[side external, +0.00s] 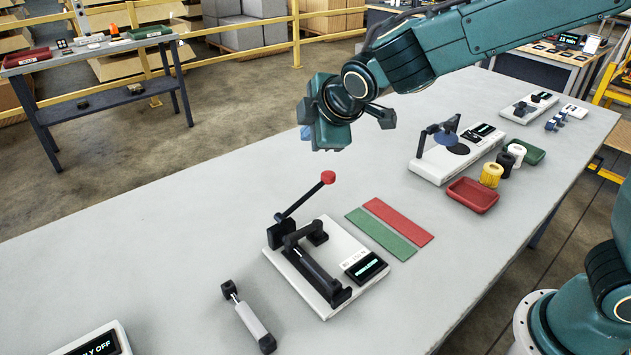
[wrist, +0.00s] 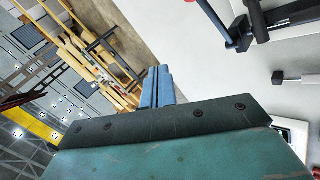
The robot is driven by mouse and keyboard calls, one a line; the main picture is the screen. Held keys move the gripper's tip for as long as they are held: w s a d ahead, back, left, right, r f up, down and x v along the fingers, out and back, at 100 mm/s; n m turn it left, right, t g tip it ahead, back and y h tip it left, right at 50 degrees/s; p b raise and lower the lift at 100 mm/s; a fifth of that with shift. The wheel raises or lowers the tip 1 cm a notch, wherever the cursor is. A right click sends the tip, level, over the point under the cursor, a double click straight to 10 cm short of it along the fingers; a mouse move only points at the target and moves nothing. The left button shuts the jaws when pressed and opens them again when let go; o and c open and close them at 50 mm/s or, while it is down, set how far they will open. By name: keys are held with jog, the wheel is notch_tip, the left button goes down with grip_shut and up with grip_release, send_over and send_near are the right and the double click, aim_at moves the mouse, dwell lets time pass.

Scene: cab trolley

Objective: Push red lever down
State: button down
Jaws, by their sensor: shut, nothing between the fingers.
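The lever is a dark arm with a red ball knob (side external: 328,177), on a white fixture plate (side external: 345,238) on the grey table. It slants upward to the right from its black pivot block (side external: 281,233). My gripper (side external: 305,133) hangs in the air above and a little left of the knob in the side view, apart from it. In the wrist view my two blue fingers (wrist: 157,88) lie together with nothing between them. Part of the dark fixture (wrist: 285,15) shows at the top right there.
A loose grey cylinder with black ends (side external: 252,321) lies left of the fixture. Green (side external: 380,234) and red (side external: 398,222) strips lie to its right. Farther right are a red tray (side external: 473,195), spools and another white fixture (side external: 445,160). The table's left part is mostly clear.

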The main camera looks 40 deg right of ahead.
send_over(312, 191)
jog(key=d, duration=0.2)
notch_tip(312, 191, down, 8)
jog(key=shift+s, duration=0.45)
